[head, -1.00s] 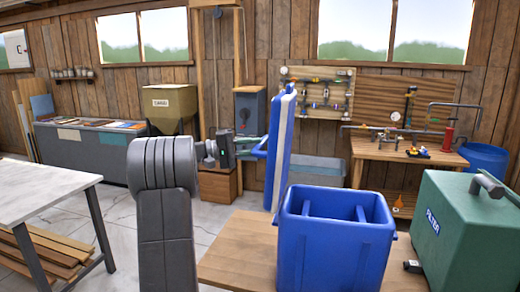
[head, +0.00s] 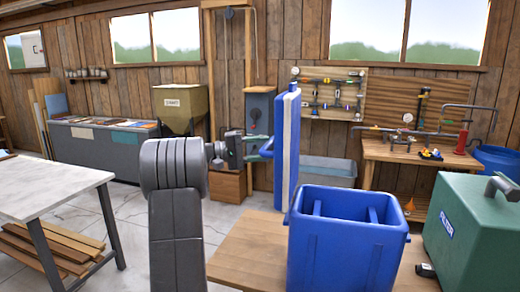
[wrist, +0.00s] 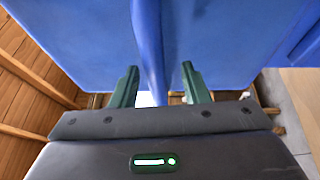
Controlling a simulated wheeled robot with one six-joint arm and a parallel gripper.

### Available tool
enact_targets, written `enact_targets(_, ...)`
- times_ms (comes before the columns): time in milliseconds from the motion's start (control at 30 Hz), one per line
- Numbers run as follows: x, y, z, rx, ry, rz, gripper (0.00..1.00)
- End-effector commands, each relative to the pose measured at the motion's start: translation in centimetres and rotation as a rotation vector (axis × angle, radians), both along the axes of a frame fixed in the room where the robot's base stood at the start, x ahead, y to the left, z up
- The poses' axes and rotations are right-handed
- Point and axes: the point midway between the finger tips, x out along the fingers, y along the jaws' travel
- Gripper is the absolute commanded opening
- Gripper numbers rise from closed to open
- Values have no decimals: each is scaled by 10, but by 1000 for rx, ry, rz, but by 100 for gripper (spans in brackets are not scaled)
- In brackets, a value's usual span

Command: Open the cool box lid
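The blue cool box (head: 335,262) stands on the wooden bench top with its inside showing. Its blue-and-white lid (head: 287,150) stands about upright at the box's left side. A blue handle (head: 266,149) sticks out from the lid's left face. My gripper (head: 254,148) is at this handle, left of the lid. In the wrist view the handle (wrist: 150,45) lies between the two green fingers of my gripper (wrist: 160,82), with gaps showing on both sides. The fingers are apart. The lid (wrist: 90,35) fills the upper part of the wrist view.
A green filter case (head: 465,235) stands on the bench right of the box. A white-topped table (head: 45,188) is at left. A pipe-work table (head: 410,152) and a grey bin (head: 327,170) stand behind. Floor shows between the left table and the bench.

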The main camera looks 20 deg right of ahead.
Motion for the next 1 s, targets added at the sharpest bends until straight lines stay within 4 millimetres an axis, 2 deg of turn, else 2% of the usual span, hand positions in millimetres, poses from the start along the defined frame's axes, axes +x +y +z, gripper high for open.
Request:
enact_targets(167,1,3,1,-1,-2,2,41)
enact_targets(267,4,13,0,-2,-1,3,41)
enact_targets(700,29,104,-7,-1,-1,4,41)
enact_targets(833,34,121,-9,0,-1,2,41)
enact_targets(1000,36,132,-9,0,0,0,41)
